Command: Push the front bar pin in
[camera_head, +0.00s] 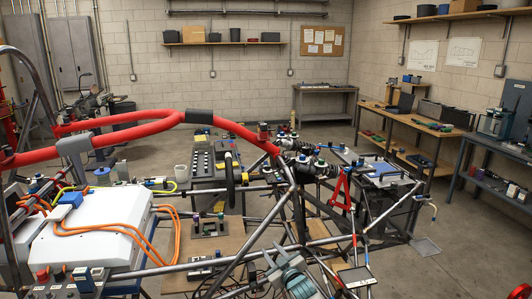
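A tube chassis fills the front of the head view. A red padded bar (160,117) curves across its top from the left to the centre. Bare metal tubes (262,232) run down and across below it. The front bar pin is too small for me to pick out among the joints. A grey ribbed part (288,275) at the bottom centre, low among the tubes, may be my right gripper; its fingers are not clear and I cannot tell what it touches. My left gripper is not in view.
A white box (95,235) with orange cables (172,225) sits in the chassis at left. Dark mechanical parts (303,160) cluster at the centre. A red triangular bracket (341,190) stands right of them. A workbench (412,122) lines the right wall. The floor (445,225) at right is mostly clear.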

